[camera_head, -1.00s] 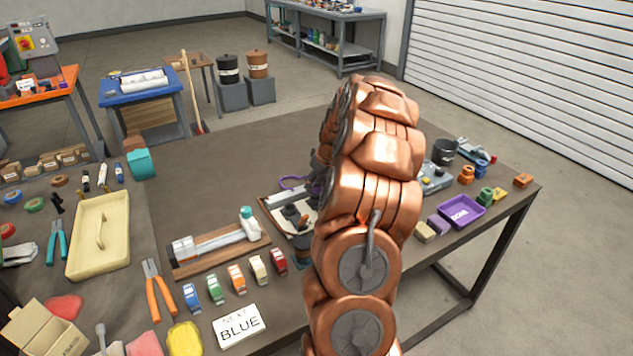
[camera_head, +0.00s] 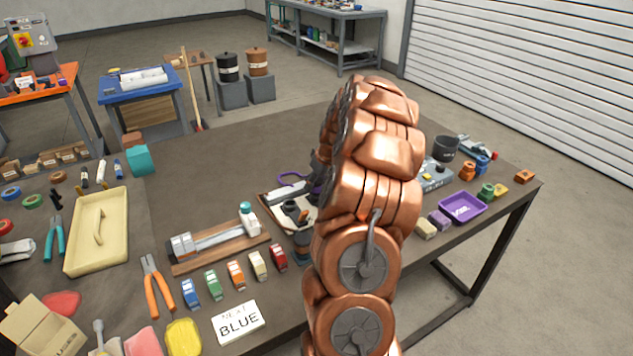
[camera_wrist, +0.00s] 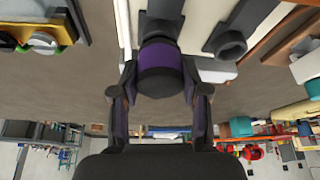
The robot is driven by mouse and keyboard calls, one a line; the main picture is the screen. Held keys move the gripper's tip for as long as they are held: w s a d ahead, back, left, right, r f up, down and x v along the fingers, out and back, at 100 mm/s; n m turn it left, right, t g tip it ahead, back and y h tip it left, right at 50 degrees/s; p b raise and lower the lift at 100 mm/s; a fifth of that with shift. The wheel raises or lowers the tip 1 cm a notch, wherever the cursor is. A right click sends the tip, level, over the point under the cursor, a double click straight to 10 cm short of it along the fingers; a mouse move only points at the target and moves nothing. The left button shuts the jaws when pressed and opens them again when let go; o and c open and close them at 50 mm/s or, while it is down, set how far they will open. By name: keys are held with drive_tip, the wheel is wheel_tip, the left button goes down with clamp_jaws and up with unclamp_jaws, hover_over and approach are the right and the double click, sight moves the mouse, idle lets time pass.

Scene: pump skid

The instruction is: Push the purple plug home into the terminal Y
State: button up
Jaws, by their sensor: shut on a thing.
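The purple plug (camera_wrist: 160,75) shows in the wrist view as a dark round body with a purple band. My gripper (camera_wrist: 160,92) is shut on it, one finger on each side. Past the plug, a dark grey holder or socket (camera_wrist: 161,22) lies in line with it on a pale board. Whether the plug sits inside it, and how deep, I cannot tell. A second dark grey fitting (camera_wrist: 230,42) lies to the right. No letter Y is readable.
Small coloured blocks and a BLUE card (camera_head: 238,322) are in front. A purple tray (camera_head: 462,207) lies right of my arm.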

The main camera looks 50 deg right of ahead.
drive_tip(key=shift+f+b, duration=0.4)
drive_tip(key=shift+f, duration=0.25)
drive_tip(key=o, duration=1.4)
drive_tip(key=shift+c, duration=0.2)
drive_tip(key=shift+r, duration=0.1)
drive_tip(key=v, duration=1.2)
